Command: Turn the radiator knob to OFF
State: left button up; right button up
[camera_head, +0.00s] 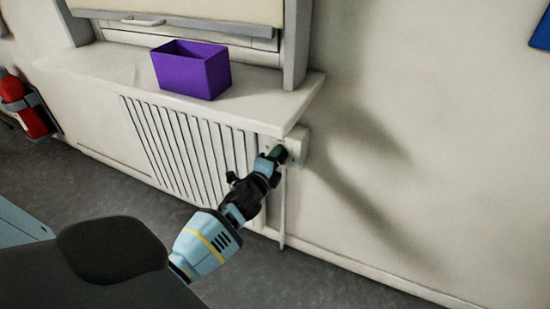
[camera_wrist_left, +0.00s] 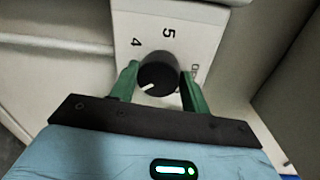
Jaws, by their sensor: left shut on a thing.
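The radiator knob (camera_wrist_left: 158,74) is a dark round dial on a white plate (camera_wrist_left: 185,18) in the left wrist view. A white mark on the knob points to the lower left. The plate shows "4" and "5" above the knob, and sideways lettering at its right is partly hidden by a finger. My left gripper (camera_wrist_left: 160,84) has its green fingers on both sides of the knob and is shut on it. In the head view my left gripper (camera_head: 278,155) reaches the valve box beside the radiator (camera_head: 180,138) and hides most of the knob. My right gripper is out of view.
A purple open box (camera_head: 205,75) stands on the white sill (camera_head: 110,65) above the radiator. A red extinguisher (camera_head: 22,108) hangs on the wall at the left. A thin pipe (camera_head: 283,215) runs down below the valve.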

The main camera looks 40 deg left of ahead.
pick_arm(q)
jog(key=shift+a+f+n+t+h+p, duration=0.1)
jog(key=shift+n+t+h+p, duration=0.25)
jog(key=shift+n, duration=4.15)
jog(key=shift+d+f+n+t+h+p, duration=0.15)
jog(key=shift+n+t, duration=0.3)
jog(key=shift+n, duration=4.05)
jog(key=shift+a+f+n+t+h+p, duration=0.15)
jog(key=shift+n+t+h+p, duration=0.2)
jog(key=shift+n, duration=4.15)
jog(key=shift+r, duration=0.1)
jog(key=o, duration=1)
